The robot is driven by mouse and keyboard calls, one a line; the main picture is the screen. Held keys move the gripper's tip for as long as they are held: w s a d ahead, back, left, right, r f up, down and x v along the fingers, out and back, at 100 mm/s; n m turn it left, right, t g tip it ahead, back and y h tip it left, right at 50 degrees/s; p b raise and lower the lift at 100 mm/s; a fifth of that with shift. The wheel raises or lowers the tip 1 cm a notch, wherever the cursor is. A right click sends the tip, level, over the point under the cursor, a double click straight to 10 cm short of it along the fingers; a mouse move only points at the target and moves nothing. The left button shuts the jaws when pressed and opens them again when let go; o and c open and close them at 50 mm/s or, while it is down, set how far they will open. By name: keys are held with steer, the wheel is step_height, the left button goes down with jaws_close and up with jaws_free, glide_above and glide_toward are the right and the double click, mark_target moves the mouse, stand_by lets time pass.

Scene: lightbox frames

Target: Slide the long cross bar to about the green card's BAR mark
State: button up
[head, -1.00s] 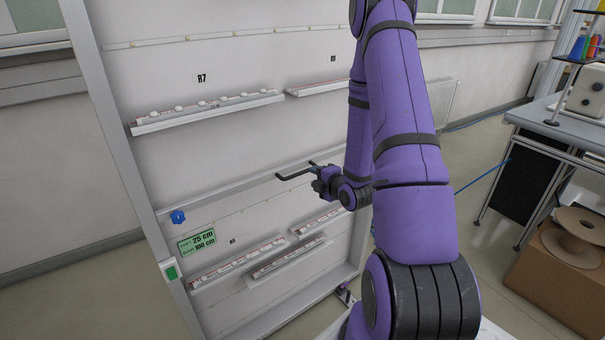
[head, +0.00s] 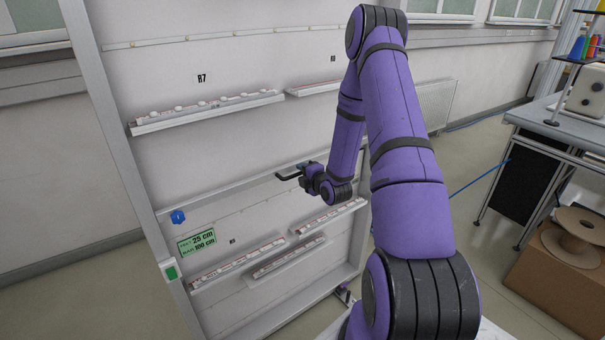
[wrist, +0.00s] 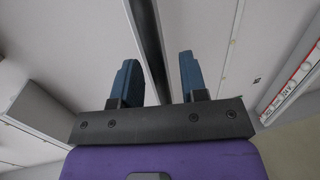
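The long cross bar (head: 226,193) is a pale rail running across the white frame, from the left post up toward the right, below the R7 shelf. A dark handle (head: 287,177) stands out from it right of the middle. The green card (head: 197,242) hangs below the bar near the left post; it reads 25 cm and, on its BAR line, 100 cm. My gripper (head: 303,178) is at the handle. In the wrist view my gripper (wrist: 157,72) has its two blue fingers apart, with a dark bar (wrist: 148,30), seemingly the handle, between them and gaps on both sides.
A blue knob (head: 178,217) sits at the bar's left end. A loaded shelf (head: 208,111) is above the bar, and small loaded shelves (head: 238,263) are below. A workbench (head: 560,125) and a cardboard box with a spool (head: 560,270) stand at the right.

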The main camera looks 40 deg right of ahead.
steer(key=shift+w, duration=0.4)
steer(key=shift+c, duration=0.5)
jaws_close()
